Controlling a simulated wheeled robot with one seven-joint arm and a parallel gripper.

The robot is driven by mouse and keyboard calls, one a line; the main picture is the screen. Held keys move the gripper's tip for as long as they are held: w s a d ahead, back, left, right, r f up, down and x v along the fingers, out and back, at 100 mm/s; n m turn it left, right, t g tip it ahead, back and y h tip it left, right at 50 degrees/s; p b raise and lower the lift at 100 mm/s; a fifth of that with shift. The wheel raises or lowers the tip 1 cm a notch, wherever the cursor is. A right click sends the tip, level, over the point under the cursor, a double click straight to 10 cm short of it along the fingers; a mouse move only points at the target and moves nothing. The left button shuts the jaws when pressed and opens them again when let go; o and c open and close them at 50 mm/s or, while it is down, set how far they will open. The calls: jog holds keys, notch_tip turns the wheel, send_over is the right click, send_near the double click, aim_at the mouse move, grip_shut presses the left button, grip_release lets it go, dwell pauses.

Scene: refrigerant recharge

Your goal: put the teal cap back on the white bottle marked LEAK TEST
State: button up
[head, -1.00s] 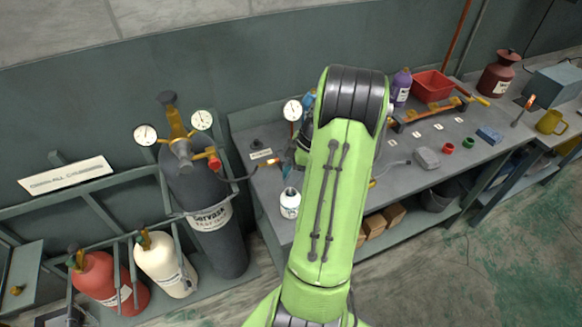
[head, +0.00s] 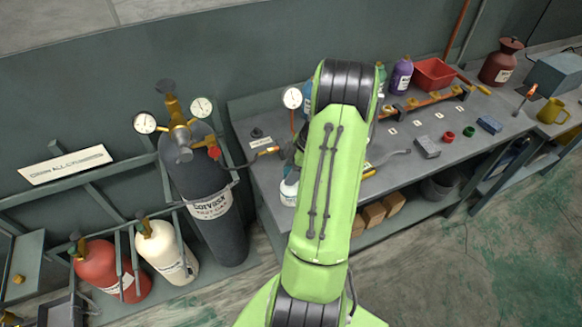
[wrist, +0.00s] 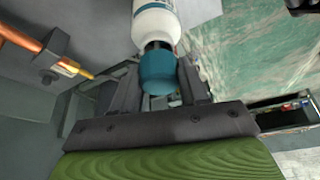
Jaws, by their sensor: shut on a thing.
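The white bottle (head: 288,192) stands upright at the front left of the bench, partly hidden by my arm. In the wrist view the white bottle (wrist: 157,18) shows at the top with its dark neck towards the cap. My gripper (wrist: 158,76) is shut on the teal cap (wrist: 158,72), one dark finger on each side. The cap is in line with the bottle's neck and right at it. A strip of dark neck shows between cap and white shoulder. I cannot tell whether the cap is seated. The bottle's marking is not readable.
A large dark gas cylinder (head: 210,200) with gauges stands left of the bench. A round gauge (head: 292,97) stands behind the bottle. A purple bottle (head: 401,75), a red bin (head: 435,74) and a grey block (head: 427,147) are farther right on the bench (head: 408,170).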

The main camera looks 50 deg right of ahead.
jog(key=shift+f, duration=0.5)
jog(key=o, duration=1.3)
jog(key=shift+r, duration=0.1)
jog(key=shift+r+p, duration=2)
jog(key=shift+r, duration=1.4)
